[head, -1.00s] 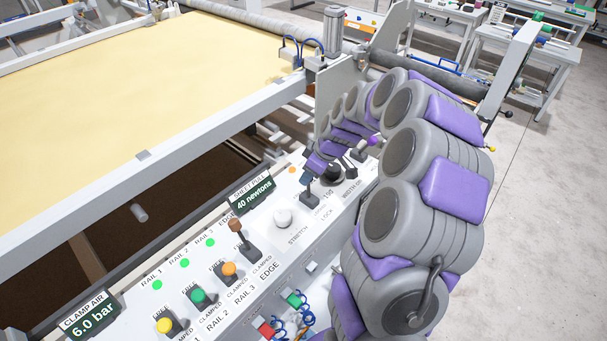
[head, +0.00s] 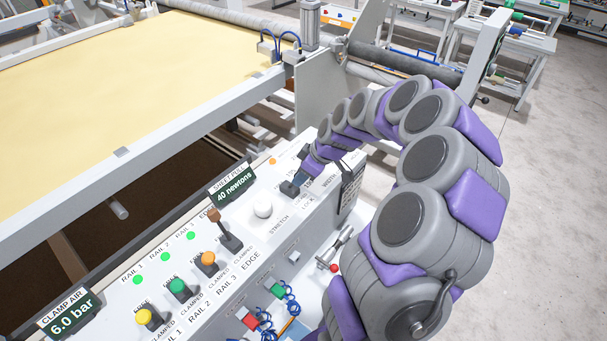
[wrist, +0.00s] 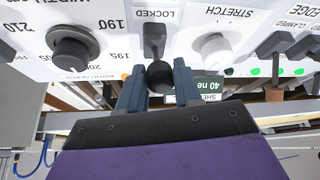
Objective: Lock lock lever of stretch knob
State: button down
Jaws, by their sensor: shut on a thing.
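The lock lever (wrist: 155,42) is a black lever with a round ball end, beside the upside-down word LOCKED in the wrist view. My gripper (wrist: 158,76) has its two dark blue fingers on either side of the ball, shut on it. The white stretch knob (wrist: 214,48) is just right of the lever in the wrist view. In the head view the stretch knob (head: 263,208) sits on the sloped panel, and my gripper (head: 297,183) is at the panel beyond it. The lever is largely hidden there by my gripper.
The black width knob (wrist: 73,47) is left of the lever in the wrist view. Rail levers with yellow (head: 144,316), green (head: 177,286) and orange (head: 208,259) tops and a brown-topped edge lever (head: 215,216) line the panel. A display (head: 233,183) reads 40 newtons.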

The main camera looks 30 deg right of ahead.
jog(key=shift+s+a+f, duration=0.2)
jog(key=shift+s+f, duration=0.2)
jog(key=shift+f, duration=0.15)
jog(key=c, duration=1.2)
grip_release()
jog(key=o, duration=0.4)
jog(key=shift+d+r, duration=0.15)
jog(key=shift+d, duration=0.15)
jog(key=shift+r, duration=0.5)
jog(key=p+v, duration=0.3)
jog(key=v, duration=1.3)
jog(key=shift+d+r, duration=0.15)
jog(key=shift+d, duration=0.1)
jog(key=shift+a, duration=0.1)
